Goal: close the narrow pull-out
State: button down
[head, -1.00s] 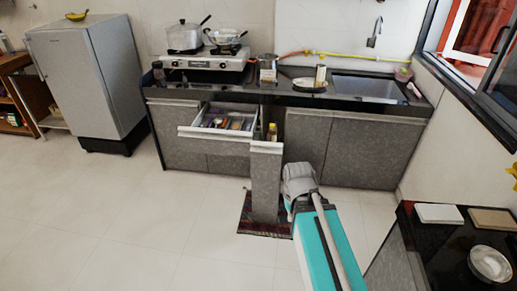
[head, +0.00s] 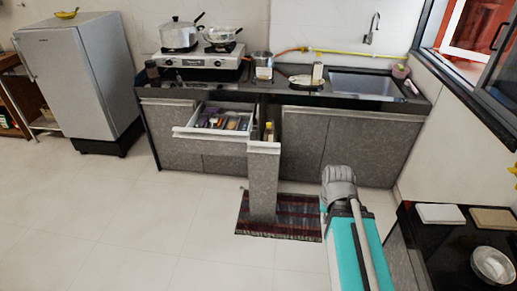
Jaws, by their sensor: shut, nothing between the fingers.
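The narrow pull-out (head: 263,186) stands out from the counter, with a tall grey front panel and a pale handle strip along its top. A bottle with a yellow part (head: 269,131) shows inside it, behind the front. My arm reaches in from the bottom right. Its end, my gripper (head: 338,176), is to the right of the pull-out's front, apart from it, with clear floor and mat between them. The fingers are hidden behind the wrist housing.
An open drawer (head: 212,134) with utensils juts out left of the pull-out. A striped mat (head: 297,215) lies on the floor beneath. Closed cabinet doors (head: 353,150) are behind my gripper. A dark counter (head: 448,240) stands at the right front. The floor at left is clear.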

aim_at(263, 157)
jog(key=z, duration=0.1)
jog(key=i, duration=0.9)
jog(key=u, duration=0.6)
